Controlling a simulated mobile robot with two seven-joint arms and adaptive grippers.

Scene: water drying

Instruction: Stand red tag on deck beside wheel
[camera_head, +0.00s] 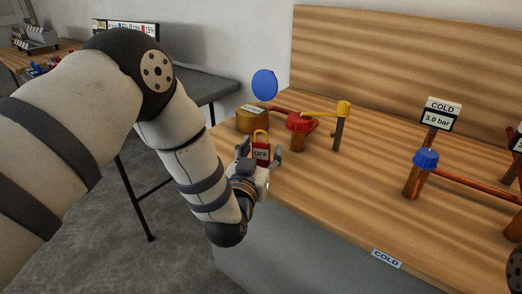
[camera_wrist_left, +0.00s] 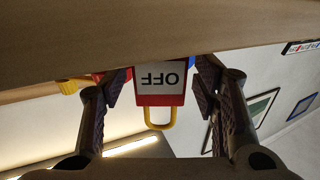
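The red tag (camera_head: 261,153) has a white face reading OFF and a yellow loop on top. It is upright at the left front part of the wooden deck (camera_head: 330,195), in front of and left of the red wheel (camera_head: 299,122). My left gripper (camera_head: 260,155) has one finger on each side of the tag. In the left wrist view the tag (camera_wrist_left: 160,84) appears upside down between the spread fingers of the gripper (camera_wrist_left: 158,88), with a gap on both sides. The tag's base meets the deck's edge line there.
A brass box (camera_head: 252,119) and a blue disc (camera_head: 264,84) are behind the tag. A yellow lever (camera_head: 343,109) stands right of the red wheel.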

